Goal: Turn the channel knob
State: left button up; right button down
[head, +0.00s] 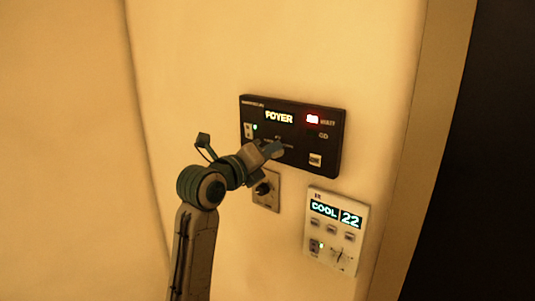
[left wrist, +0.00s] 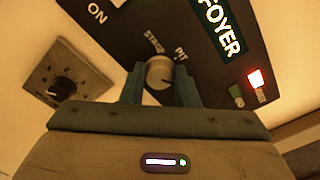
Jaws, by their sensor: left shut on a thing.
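A dark panel (head: 325,145) on the wall has a lit display (head: 279,117) reading FOYER and a small red display (head: 312,119). In the left wrist view its round grey channel knob (left wrist: 158,70) has the labels STAGE and PIT beside it. My left gripper (left wrist: 159,85) is shut on this knob, one finger on each side. In the head view the left gripper (head: 274,151) reaches the panel's lower middle and hides the knob. My right gripper is not in view.
A small plate with a black knob (head: 264,188) sits just below the panel, close under my left wrist; it also shows in the left wrist view (left wrist: 62,88). A white thermostat (head: 336,228) reading COOL 22 is at lower right. A dark opening (head: 480,170) lies at far right.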

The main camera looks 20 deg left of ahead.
pick_arm(q)
jog(key=shift+f, duration=0.15)
jog(key=o, duration=1)
jog(key=shift+c, duration=0.2)
jog(key=b+v, duration=0.2)
jog(key=v, duration=0.8)
jog(key=shift+s, duration=0.4)
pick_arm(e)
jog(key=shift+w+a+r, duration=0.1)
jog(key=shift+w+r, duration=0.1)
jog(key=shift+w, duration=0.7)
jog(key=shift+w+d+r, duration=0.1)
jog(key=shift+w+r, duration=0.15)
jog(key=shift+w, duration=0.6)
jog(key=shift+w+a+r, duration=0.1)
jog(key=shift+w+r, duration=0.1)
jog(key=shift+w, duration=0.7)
pick_arm(q)
jog(key=shift+a, duration=0.1)
jog(key=shift+w, duration=0.1)
